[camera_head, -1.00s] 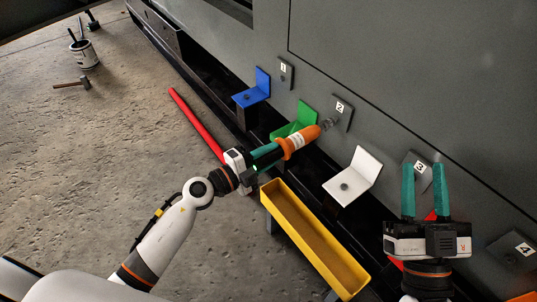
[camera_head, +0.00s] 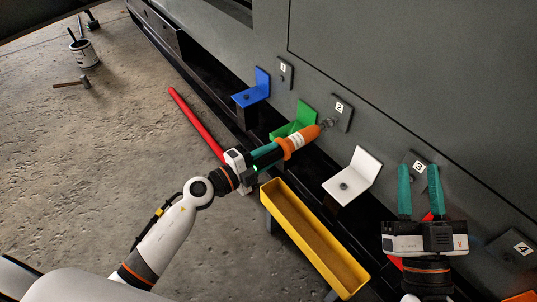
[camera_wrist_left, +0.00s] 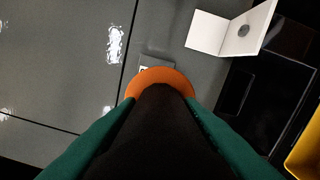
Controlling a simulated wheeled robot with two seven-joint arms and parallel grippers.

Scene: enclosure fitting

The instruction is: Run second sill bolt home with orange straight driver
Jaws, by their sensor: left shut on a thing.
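My left gripper (camera_head: 268,154) is shut on the orange straight driver (camera_head: 300,140). The driver points up and right, its tip at the bolt (camera_head: 328,123) beside the plate marked 2 (camera_head: 342,112). Whether the tip is seated on the bolt cannot be told. In the left wrist view the driver's orange collar (camera_wrist_left: 160,78) and dark handle fill the space between the green fingers, and hide its tip and the bolt. My right gripper (camera_head: 418,190) is at the right with its two green fingers apart and nothing between them.
Blue (camera_head: 252,92), green (camera_head: 305,114) and white (camera_head: 352,178) brackets stand along the dark sill. A yellow tray (camera_head: 312,240) lies below the white one. Plates 1 (camera_head: 286,72), 3 (camera_head: 416,166) and 4 (camera_head: 516,250) are on the wall. A red bar (camera_head: 196,122) is at the left.

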